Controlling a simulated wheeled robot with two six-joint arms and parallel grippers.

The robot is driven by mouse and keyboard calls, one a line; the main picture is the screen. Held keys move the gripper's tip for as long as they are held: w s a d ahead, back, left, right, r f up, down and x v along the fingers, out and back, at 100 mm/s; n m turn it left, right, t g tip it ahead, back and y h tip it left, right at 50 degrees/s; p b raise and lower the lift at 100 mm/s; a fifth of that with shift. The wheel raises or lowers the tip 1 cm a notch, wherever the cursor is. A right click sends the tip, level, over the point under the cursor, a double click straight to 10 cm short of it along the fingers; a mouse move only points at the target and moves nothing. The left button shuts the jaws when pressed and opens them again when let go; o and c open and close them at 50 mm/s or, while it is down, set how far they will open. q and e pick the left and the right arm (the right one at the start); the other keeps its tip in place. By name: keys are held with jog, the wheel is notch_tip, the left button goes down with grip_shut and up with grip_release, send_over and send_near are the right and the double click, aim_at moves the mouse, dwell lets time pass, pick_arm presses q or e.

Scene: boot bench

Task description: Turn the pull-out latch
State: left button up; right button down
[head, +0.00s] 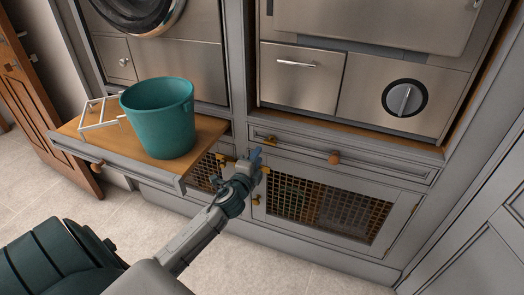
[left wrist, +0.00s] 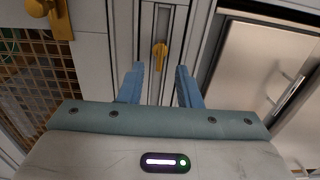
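The pull-out latch (head: 270,139) is a small brass piece at the left end of the closed grey pull-out front (head: 365,163) on the right. It also shows in the left wrist view (left wrist: 159,57), on a narrow grey framed panel, upright in that picture. My left gripper (head: 257,156) is just below and left of it in the head view. In the left wrist view its two blue fingers (left wrist: 159,75) are apart, with the latch seen in the gap between them, near the tips. I cannot tell whether they touch it. My right gripper is not in view.
A second brass latch (left wrist: 50,16) is on the mesh door (head: 320,208) below. At left, a wooden board (head: 205,133) is pulled out, bearing a teal bucket (head: 160,118) and a white wire rack (head: 100,112). Steel appliance fronts (head: 302,82) are above. Open floor lies in front.

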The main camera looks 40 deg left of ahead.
pick_arm(q)
jog(key=v, duration=0.3)
jog(key=shift+s, duration=0.15)
dwell(0.4)
